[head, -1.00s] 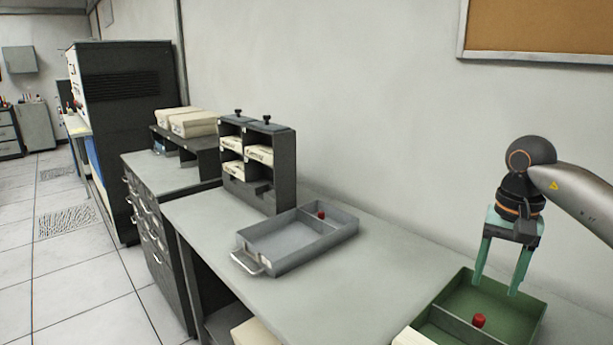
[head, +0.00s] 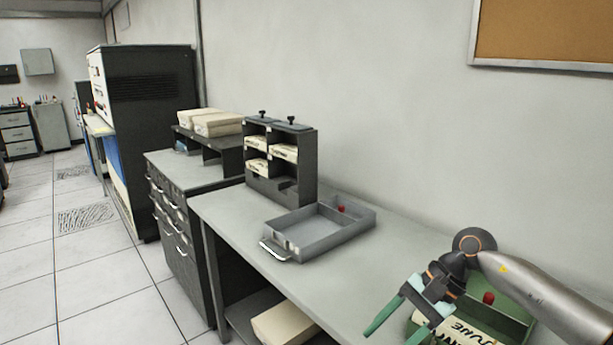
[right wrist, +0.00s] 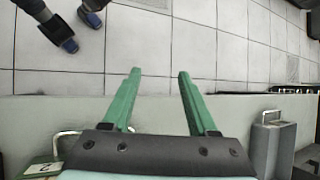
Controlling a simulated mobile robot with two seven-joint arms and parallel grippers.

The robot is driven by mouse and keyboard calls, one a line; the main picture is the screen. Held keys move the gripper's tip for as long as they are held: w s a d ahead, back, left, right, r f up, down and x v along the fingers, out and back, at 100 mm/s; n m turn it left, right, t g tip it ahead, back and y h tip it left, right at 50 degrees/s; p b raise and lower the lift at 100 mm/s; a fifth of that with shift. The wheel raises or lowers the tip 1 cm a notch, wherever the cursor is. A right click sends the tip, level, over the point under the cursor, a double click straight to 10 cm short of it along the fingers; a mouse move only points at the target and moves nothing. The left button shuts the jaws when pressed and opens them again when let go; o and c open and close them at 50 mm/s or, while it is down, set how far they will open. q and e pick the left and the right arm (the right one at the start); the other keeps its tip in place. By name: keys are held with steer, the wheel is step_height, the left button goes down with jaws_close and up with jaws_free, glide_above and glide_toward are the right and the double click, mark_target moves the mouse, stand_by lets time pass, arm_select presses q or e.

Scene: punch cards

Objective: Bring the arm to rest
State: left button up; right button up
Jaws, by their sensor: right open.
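My right gripper (head: 390,335) is in the head view at the lower right, tilted down toward the front of the bench. Its green fingers are apart with nothing between them. The right wrist view also shows the open gripper (right wrist: 159,72), its fingertips out past the bench edge with floor beyond. My right arm (head: 545,295) reaches in from the right edge, above the green tray. My left gripper is in neither view.
The green tray (head: 520,325) holds a card marked JUNE and a red piece (head: 489,297). A grey tray (head: 318,238) lies left, near a dark card rack (head: 308,165). Mid-bench is clear.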

steer(key=s+a+r+m+t+y+p, duration=0.1)
steer(key=s+a+m+y, duration=0.2)
steer(key=a+m+y, duration=0.4)
steer(key=s+a+r+m+t+y, duration=0.1)
steer(key=s+a+m+t+y, duration=0.1)
steer(key=a+m+y, duration=0.4)
steer(key=d+f+m+t+h+p, duration=0.1)
steer(key=d+f+m+t+h, duration=0.45)
steer(key=m, duration=1.15)
steer(key=d+f+m+t+h, duration=0.3)
steer(key=f+m+t+h, duration=0.5)
steer(key=m, duration=0.9)
steer(key=s+d+f+m+g+h, duration=0.2)
steer(key=s+d+f+m+g, duration=0.1)
steer(key=s+f+m, duration=0.3)
steer(key=s+d+f+m+g+h+p, duration=0.1)
steer(key=s+d+f+m+g+h, duration=0.1)
steer(key=s+f+m, duration=0.5)
steer(key=s+d+f+g, duration=0.1)
steer(key=s+d+f, duration=0.1)
steer(key=s, duration=0.1)
steer(key=shift+s+d+m+h, duration=0.15)
steer(key=shift+d+m+h, duration=0.1)
steer(key=shift+m+h, duration=0.1)
